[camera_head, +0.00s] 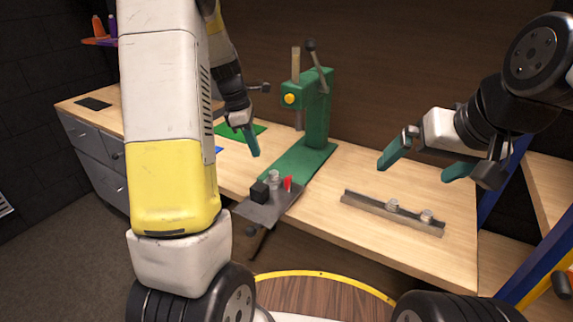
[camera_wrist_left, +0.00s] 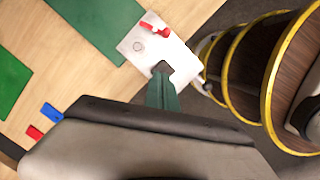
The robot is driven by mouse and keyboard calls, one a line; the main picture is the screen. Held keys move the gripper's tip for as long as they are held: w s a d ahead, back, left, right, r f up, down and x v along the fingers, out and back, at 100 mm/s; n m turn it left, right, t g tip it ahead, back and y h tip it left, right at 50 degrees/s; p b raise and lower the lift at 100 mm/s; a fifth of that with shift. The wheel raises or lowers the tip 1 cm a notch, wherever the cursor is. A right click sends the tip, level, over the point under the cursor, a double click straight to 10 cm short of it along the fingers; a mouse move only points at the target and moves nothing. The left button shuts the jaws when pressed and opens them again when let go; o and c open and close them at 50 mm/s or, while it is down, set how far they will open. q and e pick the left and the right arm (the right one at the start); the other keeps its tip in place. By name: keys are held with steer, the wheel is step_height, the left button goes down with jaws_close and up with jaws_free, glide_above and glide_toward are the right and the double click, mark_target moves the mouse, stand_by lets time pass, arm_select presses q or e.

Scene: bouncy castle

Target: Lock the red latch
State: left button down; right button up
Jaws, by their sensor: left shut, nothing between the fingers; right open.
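The small red latch (camera_head: 287,184) stands upright on a dark metal plate (camera_head: 265,213) at the front edge of the workbench. In the left wrist view the red latch (camera_wrist_left: 155,29) is near the top, at the edge of the pale plate (camera_wrist_left: 182,58). My left gripper (camera_head: 254,152) is shut and empty, pointing down above and behind the plate, apart from the latch in the head view. Its green fingers (camera_wrist_left: 162,88) lie together in the wrist view, over the plate's near side. My right gripper (camera_head: 418,170) is open and empty above the bench's right part.
A black block (camera_head: 259,192) and a silver knob (camera_head: 274,177) sit on the plate beside the latch. A green lever press (camera_head: 315,115) stands just behind. Bare bench top (camera_head: 340,180) lies between press and rail.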

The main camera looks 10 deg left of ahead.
arm_select(q)
steer(key=shift+f, duration=0.1)
steer(key=x, duration=1)
steer(key=shift+f, duration=0.15)
steer(key=d, duration=0.3)
steer(key=shift+w+r, duration=0.25)
steer(key=shift+w+d, duration=0.15)
steer(key=shift+d, duration=0.35)
steer(key=shift+d, duration=0.1)
